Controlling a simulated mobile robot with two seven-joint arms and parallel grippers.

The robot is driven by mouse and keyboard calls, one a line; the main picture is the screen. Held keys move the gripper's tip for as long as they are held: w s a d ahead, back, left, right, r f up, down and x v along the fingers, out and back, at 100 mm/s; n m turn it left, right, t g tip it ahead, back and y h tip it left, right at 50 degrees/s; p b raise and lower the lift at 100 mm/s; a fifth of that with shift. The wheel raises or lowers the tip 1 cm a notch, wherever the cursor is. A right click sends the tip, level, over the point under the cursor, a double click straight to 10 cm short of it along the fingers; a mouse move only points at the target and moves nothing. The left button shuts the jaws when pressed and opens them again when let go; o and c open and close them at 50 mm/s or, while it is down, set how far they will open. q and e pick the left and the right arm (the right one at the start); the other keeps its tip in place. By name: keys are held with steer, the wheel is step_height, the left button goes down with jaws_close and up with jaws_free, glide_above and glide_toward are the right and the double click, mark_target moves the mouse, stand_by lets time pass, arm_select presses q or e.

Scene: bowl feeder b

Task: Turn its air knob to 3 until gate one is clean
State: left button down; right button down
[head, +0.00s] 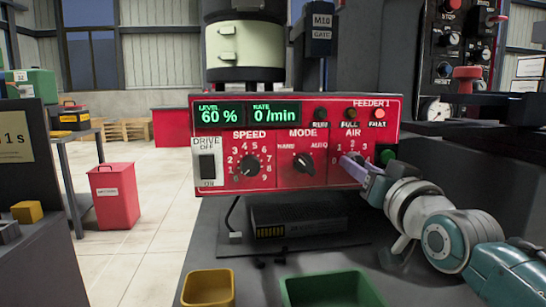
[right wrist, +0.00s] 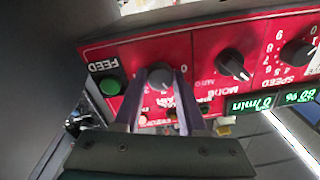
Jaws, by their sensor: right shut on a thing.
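The red feeder panel (head: 296,180), labelled FEEDER 1, faces me. Its air knob (right wrist: 160,77) is a dark round knob under the AIR label, between the two fingers in the right wrist view. My right gripper (head: 353,164) comes in from the right and is shut on the air knob, which its fingers mostly hide in the head view. The knob's pointer and most of its scale are hidden, so its setting cannot be read. The display (head: 248,114) reads level 60 % and rate 0/min. Gate one cannot be made out. My left gripper is not in view.
The speed knob (head: 249,165), mode knob (head: 303,163) and drive switch (head: 207,168) lie left of the air knob; the green feed button (right wrist: 110,87) is beside it. A yellow bin (head: 209,289) and green bin (head: 330,291) stand below.

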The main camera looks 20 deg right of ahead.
steer(key=shift+a+r+m+h+p, duration=0.1)
steer(key=shift+m+h+p, duration=0.4)
steer(key=shift+m, duration=3.4)
steer(key=shift+a+m+h+p, duration=0.15)
steer(key=shift+m+p, duration=0.65)
steer(key=shift+m, duration=3.1)
steer(key=shift+c, duration=2.4)
jaws_free()
steer(key=p+v, duration=0.1)
steer(key=v, duration=0.8)
steer(key=shift+s+r+p, duration=0.15)
steer(key=shift+s+p, duration=0.2)
steer(key=shift+s, duration=0.1)
